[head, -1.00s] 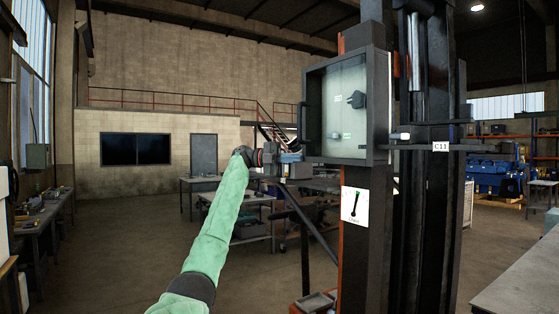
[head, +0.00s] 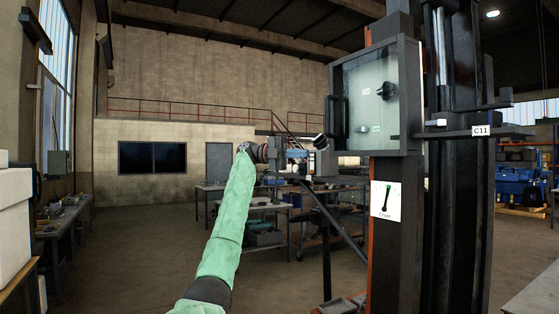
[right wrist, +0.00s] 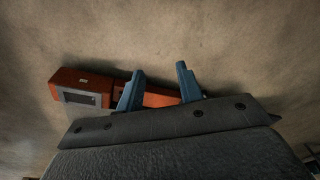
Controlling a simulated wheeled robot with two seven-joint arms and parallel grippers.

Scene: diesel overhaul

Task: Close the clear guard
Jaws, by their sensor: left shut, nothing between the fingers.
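The clear guard (head: 363,100) is a see-through panel in a dark frame on a box high on the column, with a dark handle (head: 338,116) at its left edge. A dark switch shows behind the panel. The guard lies across the box front; I cannot tell whether it sits fully flush. My left gripper (head: 303,154), with blue fingers on a green-sleeved arm, is shut and empty, left of and below the handle, apart from it in the picture. My right gripper (right wrist: 160,72) shows only in the right wrist view, its blue fingers apart with nothing gripped.
The dark column (head: 396,260) carries a picture sign (head: 386,200) and a C11 label (head: 480,131). Workbenches (head: 262,208) stand behind my left arm. An orange-red piece (right wrist: 85,83) shows beyond my right fingers. Open floor lies at the left.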

